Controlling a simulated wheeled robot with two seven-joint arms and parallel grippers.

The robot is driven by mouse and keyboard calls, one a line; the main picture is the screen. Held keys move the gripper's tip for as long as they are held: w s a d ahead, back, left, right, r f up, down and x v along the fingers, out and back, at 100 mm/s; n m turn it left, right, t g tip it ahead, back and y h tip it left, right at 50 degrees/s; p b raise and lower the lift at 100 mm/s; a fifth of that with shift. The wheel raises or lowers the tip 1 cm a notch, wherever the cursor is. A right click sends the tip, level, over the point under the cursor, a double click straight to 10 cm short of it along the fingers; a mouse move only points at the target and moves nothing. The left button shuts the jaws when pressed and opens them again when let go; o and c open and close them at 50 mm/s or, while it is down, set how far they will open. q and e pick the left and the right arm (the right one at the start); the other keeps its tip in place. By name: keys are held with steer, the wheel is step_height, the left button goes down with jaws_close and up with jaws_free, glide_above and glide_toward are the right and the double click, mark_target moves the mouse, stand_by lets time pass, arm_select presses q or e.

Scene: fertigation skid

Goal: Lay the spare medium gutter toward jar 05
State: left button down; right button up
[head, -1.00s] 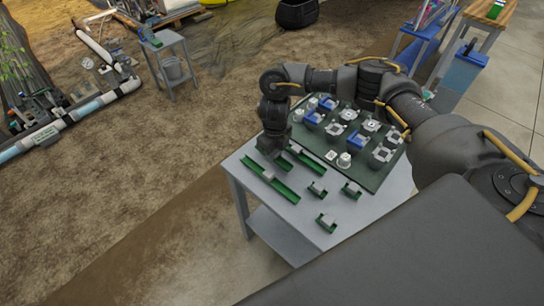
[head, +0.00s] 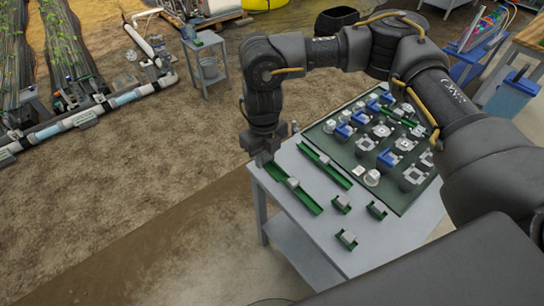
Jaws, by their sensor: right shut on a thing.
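My right gripper (head: 262,157) is shut, low at the left corner of the grey table, by the end of a long green gutter (head: 311,205). What it holds is mostly hidden by the jaws; it is likely the medium gutter. A second long green gutter (head: 340,178) lies parallel, nearer the dark tray. Both carry a grey block. Three short green gutters, a left one (head: 342,203), a right one (head: 377,210) and a front one (head: 346,240), lie towards the front. I cannot tell which thing is jar 05. My left gripper is out of view.
A dark green tray (head: 395,195) on the table (head: 390,238) holds white, grey and blue parts. A small side table (head: 203,42) stands at the back. White piping (head: 75,122) with jar-like fittings runs along the left. Bare soil lies between.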

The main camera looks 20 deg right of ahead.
steer(key=shift+a+r, duration=0.15)
steer(key=shift+a, duration=0.1)
steer(key=shift+d+r+n, duration=0.15)
steer(key=shift+d+n, duration=0.15)
steer(key=shift+n, duration=0.3)
steer(key=s+d+r+n, duration=0.1)
steer(key=d+n, duration=0.3)
steer(key=n, duration=0.6)
steer(key=s+d+r+n, duration=0.2)
steer(key=d+n, duration=0.3)
steer(key=n, duration=0.5)
steer(key=shift+s+r+n, duration=0.3)
steer(key=shift+s+n, duration=0.1)
steer(key=shift+s, duration=0.4)
